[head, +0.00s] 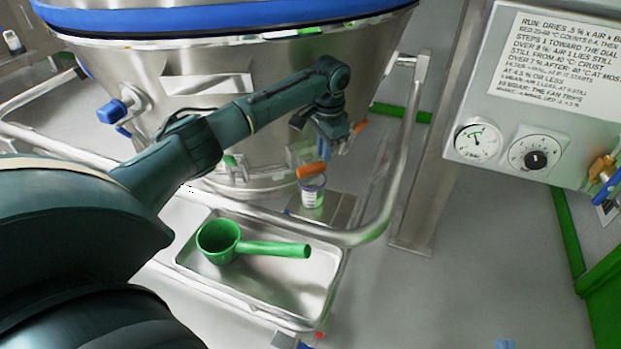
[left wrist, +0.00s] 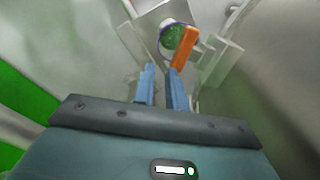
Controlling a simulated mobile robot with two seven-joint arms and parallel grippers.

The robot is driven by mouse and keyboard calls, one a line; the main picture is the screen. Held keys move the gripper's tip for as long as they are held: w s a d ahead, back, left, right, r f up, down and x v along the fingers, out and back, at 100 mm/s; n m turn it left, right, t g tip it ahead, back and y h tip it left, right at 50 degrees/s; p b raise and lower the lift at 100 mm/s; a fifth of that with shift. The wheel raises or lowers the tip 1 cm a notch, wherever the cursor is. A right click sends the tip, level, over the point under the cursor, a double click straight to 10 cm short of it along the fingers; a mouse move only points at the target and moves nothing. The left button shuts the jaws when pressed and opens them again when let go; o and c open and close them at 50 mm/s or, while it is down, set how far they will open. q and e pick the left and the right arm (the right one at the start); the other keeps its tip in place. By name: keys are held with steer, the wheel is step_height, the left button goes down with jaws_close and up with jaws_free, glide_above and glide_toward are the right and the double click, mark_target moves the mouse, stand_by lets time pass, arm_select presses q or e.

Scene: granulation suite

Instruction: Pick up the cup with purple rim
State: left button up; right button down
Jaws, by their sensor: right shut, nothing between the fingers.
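The cup with the purple rim (head: 313,193) stands upright on a small steel ledge (head: 340,207) below the big steel vessel. It is white with a label. In the left wrist view the cup (left wrist: 178,37) lies ahead of the fingertips, green inside, partly covered by an orange handle (left wrist: 185,49). My left gripper (head: 325,150) is above the cup and apart from it. Its blue fingers (left wrist: 162,82) are open with nothing between them. Only the blue fingertips of my right gripper (head: 505,344) show at the bottom edge, shut and empty.
The orange handle (head: 311,170) sticks out just above the cup. A steel tray (head: 300,290) with a green scoop (head: 218,240) lies in front. A bent steel rail (head: 375,232) curves around the ledge. A control panel (head: 560,60) stands at right. The floor at right is clear.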

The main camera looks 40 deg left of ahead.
mark_target(318, 187)
arm_select(q)
steer(key=f+b, duration=0.2)
steer(key=f, duration=0.2)
steer(key=f+b, duration=0.1)
steer(key=f, duration=0.3)
steer(key=a+f+b, duration=0.1)
steer(key=f+b, duration=0.1)
steer(key=f, duration=0.2)
steer(key=shift+s+f+b, duration=0.25)
steer(key=shift+f+b, duration=0.05)
steer(key=shift+f, duration=0.3)
arm_select(e)
steer(key=shift+s+a+r+n+t+y, duration=0.15)
steer(key=shift+s+a+n+t+y, duration=0.25)
steer(key=shift+a+t+y, duration=0.15)
steer(key=shift+s+a+r+n+t+y, duration=0.1)
steer(key=shift+s+a+n+t+y, duration=0.3)
steer(key=shift+t+y, duration=0.25)
arm_select(q)
steer(key=shift+r, duration=0.1)
steer(key=shift+c, duration=0.4)
jaws_close()
steer(key=shift+r, duration=0.1)
